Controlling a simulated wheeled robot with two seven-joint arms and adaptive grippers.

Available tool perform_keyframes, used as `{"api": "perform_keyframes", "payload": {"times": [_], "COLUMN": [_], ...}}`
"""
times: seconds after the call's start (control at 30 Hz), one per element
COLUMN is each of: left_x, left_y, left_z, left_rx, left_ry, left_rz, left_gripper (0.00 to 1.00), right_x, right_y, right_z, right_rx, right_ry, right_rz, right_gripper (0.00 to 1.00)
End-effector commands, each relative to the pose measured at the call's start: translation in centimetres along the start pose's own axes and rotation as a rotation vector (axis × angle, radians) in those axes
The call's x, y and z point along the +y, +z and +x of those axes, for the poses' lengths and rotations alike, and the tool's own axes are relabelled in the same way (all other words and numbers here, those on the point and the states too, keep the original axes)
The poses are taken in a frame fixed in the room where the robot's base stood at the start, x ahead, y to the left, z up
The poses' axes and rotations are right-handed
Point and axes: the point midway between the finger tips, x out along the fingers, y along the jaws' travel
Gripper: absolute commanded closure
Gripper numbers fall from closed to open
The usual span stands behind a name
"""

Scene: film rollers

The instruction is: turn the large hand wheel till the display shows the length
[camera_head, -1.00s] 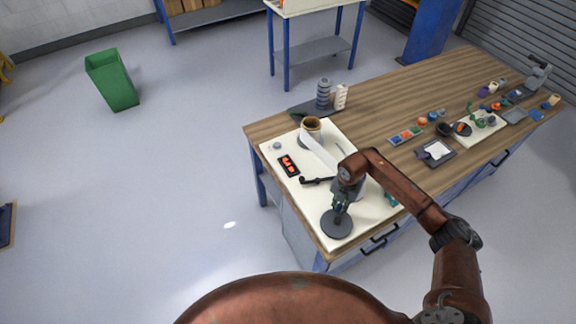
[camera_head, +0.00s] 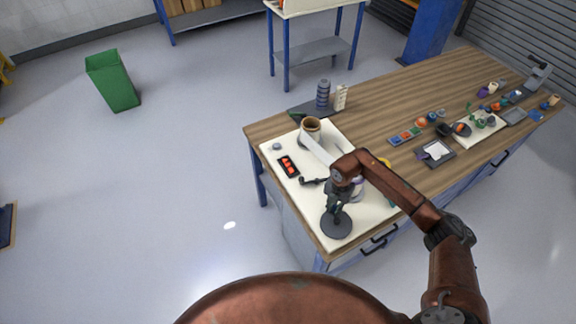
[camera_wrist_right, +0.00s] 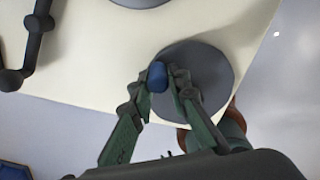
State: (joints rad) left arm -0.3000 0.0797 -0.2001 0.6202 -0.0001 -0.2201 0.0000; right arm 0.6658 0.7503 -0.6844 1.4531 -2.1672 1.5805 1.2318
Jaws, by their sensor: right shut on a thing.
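The large hand wheel (camera_head: 338,231) is a dark grey disc at the front corner of a cream board on the workbench. It also shows in the wrist view as a grey disc (camera_wrist_right: 208,72) with a blue knob (camera_wrist_right: 157,76) near its rim. My right gripper (camera_wrist_right: 161,80) is shut on this knob, with one finger on each side. In the head view my right gripper (camera_head: 337,208) is over the wheel and hides part of it. The display (camera_head: 289,166) is a small black box with red digits, too small to read. My left gripper is out of view.
On the cream board (camera_head: 287,185), a brown roll (camera_head: 310,127) feeds a white strip that runs under my right arm. A black crank handle (camera_head: 314,181) lies beside the display. Several small parts and trays cover the bench's right side. A green bin (camera_head: 112,80) stands on open floor.

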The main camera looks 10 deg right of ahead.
Motion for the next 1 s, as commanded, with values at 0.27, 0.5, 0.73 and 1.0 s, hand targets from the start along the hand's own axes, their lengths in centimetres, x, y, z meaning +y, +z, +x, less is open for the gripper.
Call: {"api": "perform_keyframes", "payload": {"times": [0.27,0.5,0.73,1.0], "left_x": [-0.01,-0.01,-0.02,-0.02], "left_y": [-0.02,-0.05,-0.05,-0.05], "left_z": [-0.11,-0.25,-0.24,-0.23], "left_rx": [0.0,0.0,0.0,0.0], "left_ry": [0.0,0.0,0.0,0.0], "left_rz": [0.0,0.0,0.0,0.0], "left_gripper": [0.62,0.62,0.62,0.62], "right_x": [0.45,0.91,0.81,0.67], "right_y": [-0.26,-0.59,-0.49,-0.46], "right_z": [-0.29,-0.41,-0.39,-0.29], "right_rx": [0.002,0.003,0.001,0.001], "right_ry": [0.006,0.009,0.008,0.005], "right_rz": [-0.004,-0.005,-0.004,-0.002], "right_gripper": [0.96,0.96,0.72,0.53]}}
